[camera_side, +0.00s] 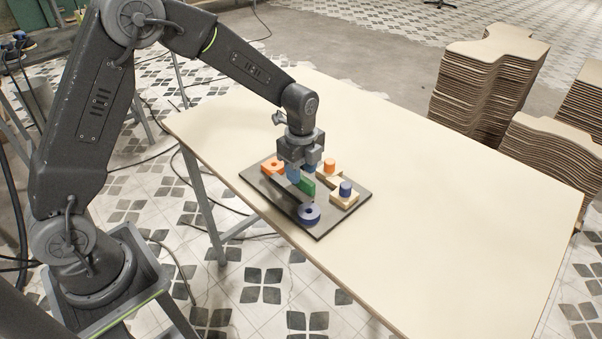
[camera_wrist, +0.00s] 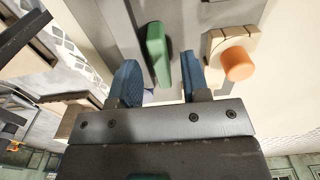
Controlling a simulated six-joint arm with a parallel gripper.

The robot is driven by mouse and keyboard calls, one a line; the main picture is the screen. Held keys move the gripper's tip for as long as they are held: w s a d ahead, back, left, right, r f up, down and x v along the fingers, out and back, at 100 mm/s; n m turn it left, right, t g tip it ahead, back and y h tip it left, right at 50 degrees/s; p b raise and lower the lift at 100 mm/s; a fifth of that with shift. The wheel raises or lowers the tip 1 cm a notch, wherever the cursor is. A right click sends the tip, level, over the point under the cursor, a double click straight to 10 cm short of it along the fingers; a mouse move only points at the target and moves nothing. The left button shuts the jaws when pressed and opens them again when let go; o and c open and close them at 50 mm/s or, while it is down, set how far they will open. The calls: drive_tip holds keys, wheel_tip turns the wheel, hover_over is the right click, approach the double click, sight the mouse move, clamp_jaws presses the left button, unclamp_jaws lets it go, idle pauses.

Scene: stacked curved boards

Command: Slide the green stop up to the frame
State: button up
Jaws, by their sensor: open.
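The green stop (camera_side: 307,186) stands on the dark board (camera_side: 322,231), below my gripper (camera_side: 301,175). In the wrist view the green stop (camera_wrist: 157,52) lies between the two blue fingertips of my gripper (camera_wrist: 160,82), with a gap on both sides. The gripper is open and holds nothing. I cannot clearly make out which part is the frame. A wooden block with an orange peg (camera_side: 329,166) and a wooden block with a blue peg (camera_side: 345,189) sit on the right part of the board.
An orange piece with a hole (camera_side: 272,166) sits at the board's left corner, and a dark blue ring (camera_side: 309,213) at its near edge. The pale table (camera_side: 450,220) is clear to the right. Stacked curved boards (camera_side: 468,90) stand beyond the table.

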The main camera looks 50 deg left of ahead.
drive_tip(key=shift+f, duration=0.8)
drive_tip(key=shift+c, duration=0.2)
clamp_jaws()
